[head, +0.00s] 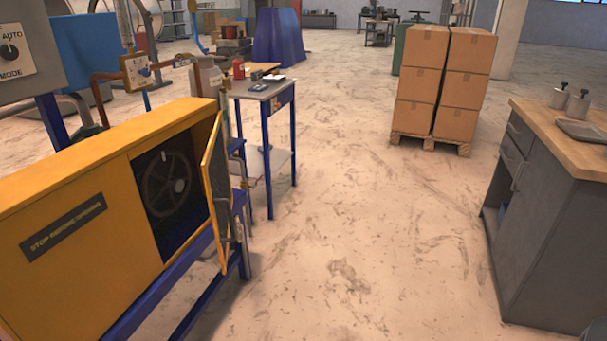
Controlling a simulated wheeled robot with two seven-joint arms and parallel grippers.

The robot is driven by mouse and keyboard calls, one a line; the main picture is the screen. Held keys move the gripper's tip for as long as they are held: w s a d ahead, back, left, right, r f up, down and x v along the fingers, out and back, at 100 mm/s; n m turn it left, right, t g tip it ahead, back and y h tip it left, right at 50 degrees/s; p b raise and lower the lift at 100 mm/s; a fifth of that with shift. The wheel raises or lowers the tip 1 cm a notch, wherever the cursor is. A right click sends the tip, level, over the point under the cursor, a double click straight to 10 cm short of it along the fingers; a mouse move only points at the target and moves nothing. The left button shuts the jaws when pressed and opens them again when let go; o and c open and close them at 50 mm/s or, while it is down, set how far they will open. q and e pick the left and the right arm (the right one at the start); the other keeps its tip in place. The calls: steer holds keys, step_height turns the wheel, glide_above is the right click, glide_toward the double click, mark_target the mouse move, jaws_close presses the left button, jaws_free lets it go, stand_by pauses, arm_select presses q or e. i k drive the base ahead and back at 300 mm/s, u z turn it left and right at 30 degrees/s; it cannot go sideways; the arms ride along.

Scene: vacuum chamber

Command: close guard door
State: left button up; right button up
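The yellow guard housing (85,230) stands at the left on a blue frame, with a dark label reading "STOP BEFORE OPENING" on its front. The guard door (216,185) is a narrow yellow-edged panel, hinged at the right side of the opening and swung well out. A handle shows on its outer side. Through the opening I see a dark spoked wheel (167,183). Neither of my grippers is in view, and nothing touches the door.
A small blue-legged table (265,90) stands just behind the door. Stacked cardboard boxes (455,85) sit on a pallet at the back right. A grey workbench (550,210) with a wooden top stands at the right. The floor (370,240) between housing and workbench is clear.

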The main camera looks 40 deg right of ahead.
mark_target(216, 146)
steer(key=z, duration=0.2)
steer(key=k, duration=0.95)
steer(key=z, duration=0.45)
steer(key=i, duration=0.85)
steer(key=u, duration=0.5)
steer(key=i, duration=0.65)
steer(key=u, duration=0.5)
